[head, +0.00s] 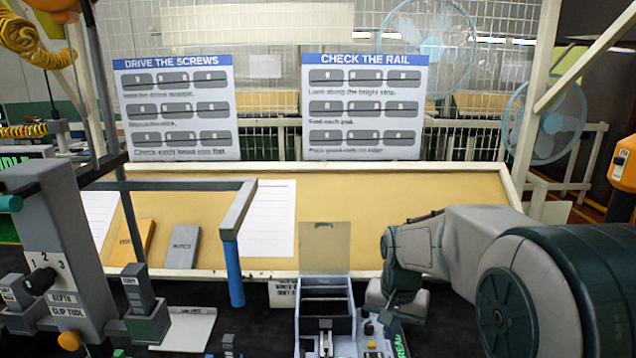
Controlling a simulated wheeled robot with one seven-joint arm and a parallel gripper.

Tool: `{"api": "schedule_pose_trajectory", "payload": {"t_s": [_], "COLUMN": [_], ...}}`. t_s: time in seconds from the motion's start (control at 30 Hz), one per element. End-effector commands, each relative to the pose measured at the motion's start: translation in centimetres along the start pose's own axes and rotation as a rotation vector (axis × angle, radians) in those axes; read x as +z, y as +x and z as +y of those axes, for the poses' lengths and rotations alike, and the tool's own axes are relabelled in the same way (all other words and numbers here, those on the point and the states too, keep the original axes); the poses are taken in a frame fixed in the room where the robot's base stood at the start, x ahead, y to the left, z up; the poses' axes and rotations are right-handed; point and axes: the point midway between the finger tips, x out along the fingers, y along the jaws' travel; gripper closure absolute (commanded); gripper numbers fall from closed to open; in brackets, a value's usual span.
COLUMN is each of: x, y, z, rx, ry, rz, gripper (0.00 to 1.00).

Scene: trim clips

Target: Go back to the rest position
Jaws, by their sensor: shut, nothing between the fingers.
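My arm reaches in from the right edge of the head view, and its grey wrist bends down near the middle. My gripper (394,308) is at the end of this wrist, low over the dark bench, just right of a grey compartment box (326,292). It is shut, and I see nothing held in it. Its fingertips are not clearly visible from here.
A grey clip tool (50,250) with a numbered dial stands at the left. A grey frame with a blue-wrapped post (233,270) rises left of the box. A tan board (400,200) with papers lies behind. Two instruction signs (178,110) (365,105) hang on the mesh.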

Motion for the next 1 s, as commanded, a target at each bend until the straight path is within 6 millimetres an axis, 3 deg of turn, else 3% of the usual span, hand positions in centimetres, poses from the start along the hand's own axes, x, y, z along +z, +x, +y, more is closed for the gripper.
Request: {"api": "schedule_pose_trajectory", "payload": {"t_s": [0.3,0.6,0.8,1.0], "x": [6.8,13.1,15.7,16.4], "y": [-4.3,-5.8,-5.7,-5.5], "z": [2.7,5.2,6.4,6.7], "rx": [-0.030,-0.043,-0.045,-0.044], "ry": [-0.158,-0.302,-0.366,-0.385], "rz": [0.101,0.193,0.232,0.242], "gripper": [1.00,1.00,1.00,1.00]}}
